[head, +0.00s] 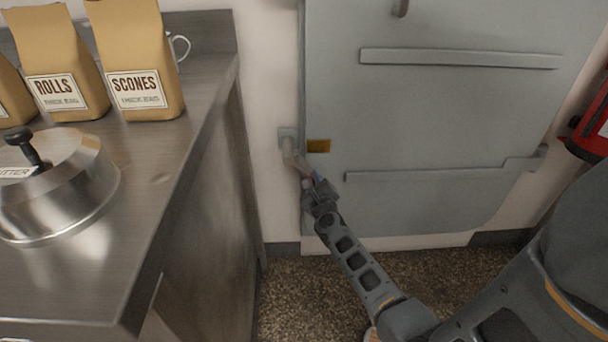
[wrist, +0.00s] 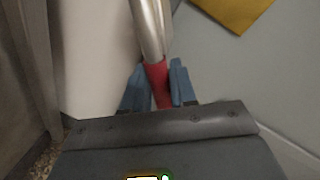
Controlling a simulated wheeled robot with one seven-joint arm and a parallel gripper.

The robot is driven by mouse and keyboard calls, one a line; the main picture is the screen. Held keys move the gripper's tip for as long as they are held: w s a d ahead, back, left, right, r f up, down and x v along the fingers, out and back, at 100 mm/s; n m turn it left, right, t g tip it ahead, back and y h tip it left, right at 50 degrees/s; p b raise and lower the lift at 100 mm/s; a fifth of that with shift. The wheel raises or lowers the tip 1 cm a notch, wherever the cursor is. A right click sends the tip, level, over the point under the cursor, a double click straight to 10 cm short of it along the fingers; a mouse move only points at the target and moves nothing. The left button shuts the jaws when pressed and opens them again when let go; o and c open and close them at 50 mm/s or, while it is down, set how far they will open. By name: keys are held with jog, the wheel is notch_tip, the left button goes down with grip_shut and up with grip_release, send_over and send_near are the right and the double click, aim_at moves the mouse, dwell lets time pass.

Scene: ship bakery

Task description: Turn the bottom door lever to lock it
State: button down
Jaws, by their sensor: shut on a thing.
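The bottom door lever (head: 292,155) is a metal bar on the left edge of the grey door (head: 430,120), low down. It slants down and to the right from a bracket on the frame. In the wrist view the lever (wrist: 150,28) has a bare metal shaft and a red grip (wrist: 158,82). My gripper (head: 311,182) is at the lever's lower end, and in the wrist view its blue fingertips (wrist: 156,88) stand on both sides of the red grip, shut on it. The lower end of the grip is partly hidden by my gripper.
A yellow plate (head: 318,146) is on the door beside the lever. A steel counter (head: 190,130) with paper bags (head: 140,60) and a domed steel lid (head: 60,185) stands at the left. A red extinguisher (head: 590,135) is at the right. Some speckled floor below the door is clear.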

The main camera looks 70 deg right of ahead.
jog(key=s+r+n+p, duration=0.1)
jog(key=p, duration=0.2)
jog(key=s+d+r+n+g+p, duration=0.1)
jog(key=r+n+p, duration=0.1)
jog(key=p, duration=0.1)
jog(key=s+r+n+p, duration=0.1)
jog(key=r+p, duration=0.1)
jog(key=p, duration=0.1)
jog(key=shift+d+r+n, duration=0.15)
jog(key=shift+n, duration=0.25)
jog(key=r+n+p, duration=0.1)
jog(key=p, duration=0.1)
jog(key=r+n+g+p, duration=0.1)
jog(key=p, duration=0.1)
jog(key=shift+s+d+r+p, duration=0.15)
jog(key=shift+s+r+p, duration=0.15)
jog(key=shift+s, duration=0.1)
jog(key=shift+r+n+g+p, duration=0.3)
jog(key=shift+r+n+p, duration=0.25)
jog(key=shift+n+p, duration=0.55)
jog(key=c, duration=1)
grip_release()
jog(key=shift+c, duration=0.2)
jog(key=p+v, duration=0.3)
jog(key=v, duration=0.4)
jog(key=shift+a+p, duration=0.35)
jog(key=shift+a, duration=0.05)
